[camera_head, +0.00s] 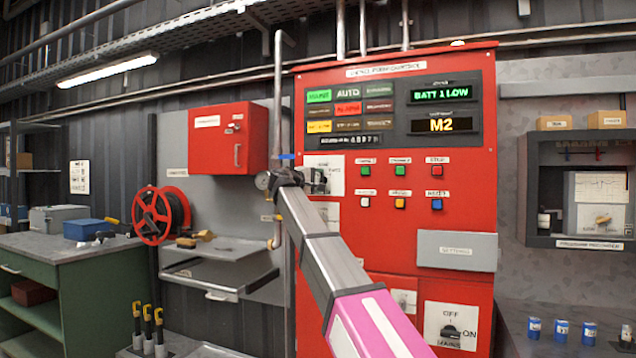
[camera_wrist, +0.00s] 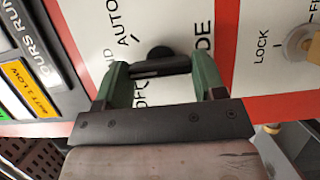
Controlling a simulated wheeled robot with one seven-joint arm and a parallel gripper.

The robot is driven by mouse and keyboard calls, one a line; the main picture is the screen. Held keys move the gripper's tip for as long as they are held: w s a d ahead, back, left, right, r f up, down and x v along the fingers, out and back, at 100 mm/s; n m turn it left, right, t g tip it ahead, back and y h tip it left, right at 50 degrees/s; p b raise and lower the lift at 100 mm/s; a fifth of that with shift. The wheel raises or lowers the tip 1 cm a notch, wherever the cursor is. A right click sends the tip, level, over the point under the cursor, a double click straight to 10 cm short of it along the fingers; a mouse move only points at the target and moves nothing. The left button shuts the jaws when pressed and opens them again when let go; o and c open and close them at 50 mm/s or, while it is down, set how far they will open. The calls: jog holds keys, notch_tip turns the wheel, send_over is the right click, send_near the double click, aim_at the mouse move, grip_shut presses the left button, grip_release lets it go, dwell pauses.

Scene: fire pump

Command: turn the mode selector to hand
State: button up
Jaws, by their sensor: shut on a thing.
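The mode selector is a black knob (camera_wrist: 158,53) on a white plate (camera_head: 336,186) on the red pump panel. In the wrist view the plate reads AUTO, part of OFF, the end of a word in ND at the left edge, and DE at the right. My gripper (camera_wrist: 162,70) has its two green fingers on either side of the knob and is shut on it. The fingers hide part of the knob and the OFF label, so its exact pointing is hard to tell. In the head view my gripper (camera_head: 316,182) is at the plate, mostly hiding the knob.
A LOCK key switch (camera_wrist: 300,42) sits beside the plate in the wrist view. Lit indicators (camera_head: 348,108) are above, and push buttons (camera_head: 400,170) are to the right.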

dwell(0.3)
jog(key=o, duration=0.9)
jog(key=shift+s, duration=0.1)
jog(key=v, duration=1)
jog(key=shift+s+a, duration=0.25)
jog(key=shift+a, duration=0.05)
